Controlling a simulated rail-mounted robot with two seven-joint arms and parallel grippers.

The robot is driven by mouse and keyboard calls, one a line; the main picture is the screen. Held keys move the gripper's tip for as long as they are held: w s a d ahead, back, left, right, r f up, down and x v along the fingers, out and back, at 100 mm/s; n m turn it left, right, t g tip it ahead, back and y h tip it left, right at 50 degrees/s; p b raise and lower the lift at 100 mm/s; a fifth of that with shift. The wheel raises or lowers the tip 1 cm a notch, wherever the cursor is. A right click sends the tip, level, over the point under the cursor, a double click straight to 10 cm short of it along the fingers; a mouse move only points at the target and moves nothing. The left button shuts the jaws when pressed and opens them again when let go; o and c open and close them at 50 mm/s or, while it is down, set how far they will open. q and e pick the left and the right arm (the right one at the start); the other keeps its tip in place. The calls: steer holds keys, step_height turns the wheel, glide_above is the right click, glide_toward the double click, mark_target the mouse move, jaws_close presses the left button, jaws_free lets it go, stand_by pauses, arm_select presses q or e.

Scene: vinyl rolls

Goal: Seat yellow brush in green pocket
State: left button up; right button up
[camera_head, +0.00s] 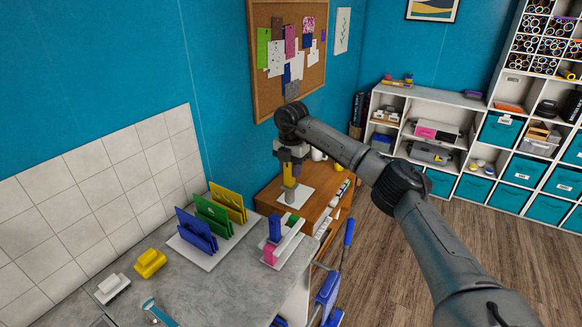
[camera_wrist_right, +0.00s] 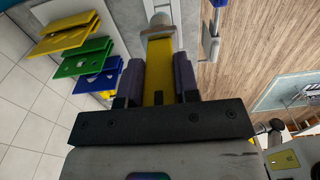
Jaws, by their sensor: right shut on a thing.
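My right gripper (camera_head: 290,165) is shut on a yellow brush (camera_head: 288,179) with a grey end that points down. In the right wrist view the yellow brush (camera_wrist_right: 158,75) sits between the dark fingers, its pale grey end away from the gripper. The green pocket (camera_head: 213,214) stands on the white-based rack on the counter, between a blue pocket (camera_head: 196,230) and a yellow pocket (camera_head: 228,202). The green pocket also shows in the wrist view (camera_wrist_right: 82,56), off to the left and apart from the brush. My left gripper is not in view.
A white holder with blue, pink and green pieces (camera_head: 276,232) stands at the counter's right edge. A yellow block (camera_head: 150,263) and a white one (camera_head: 112,288) lie on the counter's left. A wooden cabinet (camera_head: 263,200) with a white plate is behind.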

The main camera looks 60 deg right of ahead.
mark_target(291, 187)
steer(key=shift+f+b, duration=0.5)
steer(key=shift+f, duration=1.1)
steer(key=shift+f+b, duration=0.35)
steer(key=shift+f, duration=1.05)
steer(key=shift+f, duration=0.2)
steer(key=shift+f, duration=0.35)
